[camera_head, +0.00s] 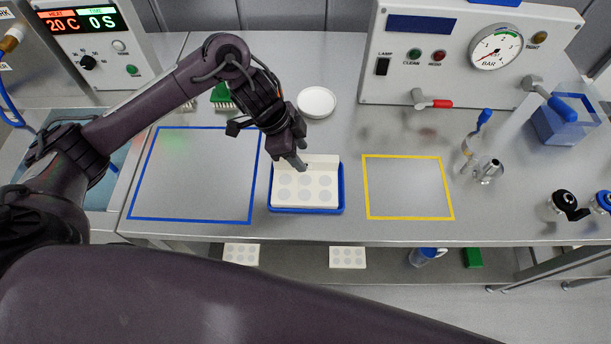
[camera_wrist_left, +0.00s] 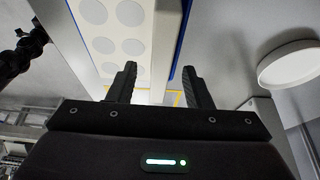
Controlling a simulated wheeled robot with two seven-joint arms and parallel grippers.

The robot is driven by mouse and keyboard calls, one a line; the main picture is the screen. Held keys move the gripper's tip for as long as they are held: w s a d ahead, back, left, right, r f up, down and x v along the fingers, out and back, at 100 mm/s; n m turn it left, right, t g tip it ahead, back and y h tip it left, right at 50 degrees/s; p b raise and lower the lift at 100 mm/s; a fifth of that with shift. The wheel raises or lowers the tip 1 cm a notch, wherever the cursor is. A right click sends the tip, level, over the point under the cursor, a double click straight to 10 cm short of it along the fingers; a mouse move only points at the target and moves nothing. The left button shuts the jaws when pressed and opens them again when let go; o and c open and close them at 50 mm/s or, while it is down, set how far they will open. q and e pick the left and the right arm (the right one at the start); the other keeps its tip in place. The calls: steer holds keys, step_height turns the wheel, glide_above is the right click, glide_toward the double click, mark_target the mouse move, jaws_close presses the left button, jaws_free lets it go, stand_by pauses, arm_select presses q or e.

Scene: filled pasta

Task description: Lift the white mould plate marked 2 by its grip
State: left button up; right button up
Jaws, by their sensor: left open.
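A white mould plate (camera_head: 305,188) with several round hollows lies in a blue tray (camera_head: 305,210) at the middle of the bench. No number is legible on it. Its raised back strip (camera_head: 322,160) looks like the grip. My left gripper (camera_head: 300,166) is open over the back left part of the plate, at that strip. In the left wrist view the plate (camera_wrist_left: 112,42) runs down from the top, and its white edge reaches between the open fingers (camera_wrist_left: 160,88). I cannot tell whether they touch it. My right gripper does not show.
A blue outlined area (camera_head: 134,217) lies left of the tray, a yellow one (camera_head: 408,217) right; both are empty. A round white dish (camera_head: 317,102) stands behind. A gauge panel (camera_head: 450,70) is at the back right. Other white plates (camera_head: 241,253) (camera_head: 347,257) lie below the bench.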

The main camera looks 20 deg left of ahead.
mark_target(303, 157)
arm_select(q)
steer(key=x, duration=0.3)
jaws_close()
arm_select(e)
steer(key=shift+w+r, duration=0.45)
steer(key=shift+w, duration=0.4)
